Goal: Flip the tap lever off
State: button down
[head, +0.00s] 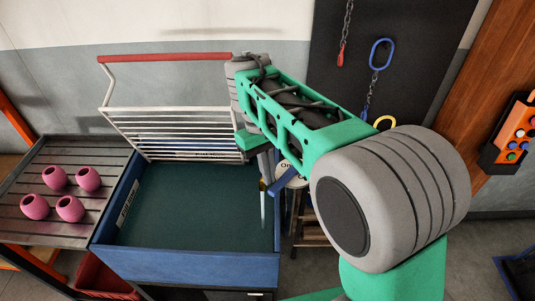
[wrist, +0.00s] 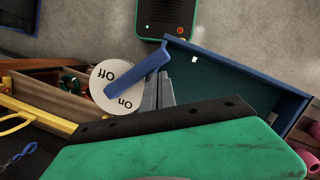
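The tap's blue lever (wrist: 138,72) lies slantwise across a round white dial (wrist: 103,90) marked "Off" and "On" in the wrist view. Its near end lies between the two words. In the head view the lever (head: 284,180) shows beside the basin's right edge, and the dial is partly hidden by my arm. A thin pale streak like water (head: 263,210) hangs below a brass-coloured spout there. My gripper (wrist: 158,90) has its grey fingers close together with nothing seen between them. They appear right beside the lever in the wrist view; whether they touch it is unclear.
The blue basin (head: 185,268) has a white rack with a red bar (head: 165,57) behind it. Several pink cups (head: 70,208) stand on the slatted table (head: 25,225) at left. A dark board with hanging chains (head: 330,90) is behind my arm. A wooden tray (wrist: 60,95) lies beside the dial.

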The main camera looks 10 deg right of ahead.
jog(key=shift+s+d+r+p, duration=0.1)
jog(key=shift+s+d+p, duration=0.3)
jog(key=shift+s, duration=0.3)
jog(key=shift+s+d+r+p, duration=0.1)
jog(key=shift+s+d+p, duration=0.25)
jog(key=shift+s, duration=0.3)
jog(key=shift+s+d+f+p, duration=0.1)
jog(key=shift+s+d+p, duration=0.55)
jog(key=shift+d+p, duration=0.05)
jog(key=shift+f, duration=0.1)
jog(key=p, duration=0.4)
send_near(284, 185)
jog(key=s+a+r, duration=0.2)
jog(key=a, duration=0.4)
jog(key=shift+d, duration=0.2)
jog(key=shift+f, duration=0.1)
